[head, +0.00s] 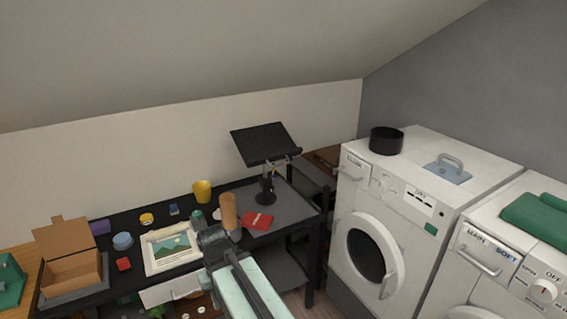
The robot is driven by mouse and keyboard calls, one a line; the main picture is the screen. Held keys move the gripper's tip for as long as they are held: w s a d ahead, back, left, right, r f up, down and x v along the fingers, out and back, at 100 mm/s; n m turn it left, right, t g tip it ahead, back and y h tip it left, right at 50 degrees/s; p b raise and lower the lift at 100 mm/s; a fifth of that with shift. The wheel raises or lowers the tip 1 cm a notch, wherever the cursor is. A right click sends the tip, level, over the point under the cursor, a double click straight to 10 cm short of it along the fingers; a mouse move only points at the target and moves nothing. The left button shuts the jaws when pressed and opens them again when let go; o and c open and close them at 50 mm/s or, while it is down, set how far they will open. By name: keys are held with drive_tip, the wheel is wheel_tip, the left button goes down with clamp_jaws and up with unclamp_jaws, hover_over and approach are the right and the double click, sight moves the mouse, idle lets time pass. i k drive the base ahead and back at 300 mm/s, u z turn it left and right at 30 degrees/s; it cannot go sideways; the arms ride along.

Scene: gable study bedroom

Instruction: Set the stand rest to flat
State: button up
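The stand (267,184) is black and stands toward the back right of the dark desk in the head view. Its rest (264,143) is a wide black plate on top of the post. The plate is tilted, with a lip along its lower front edge. My gripper (213,239) seems to be at the dark end of my pale green arm, in front of the desk and well below and left of the rest. It appears apart from the stand. Its fingers cannot be made out.
The desk (297,207) holds a brown cylinder (229,210), a red packet (257,221), a yellow cup (202,191), a picture (172,251) and an open cardboard box (75,272). White washing machines (410,240) stand to the right. The sloped ceiling is above.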

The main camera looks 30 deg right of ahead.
sight(258, 145)
drive_tip(key=i, duration=0.85)
drive_tip(key=u, duration=0.05)
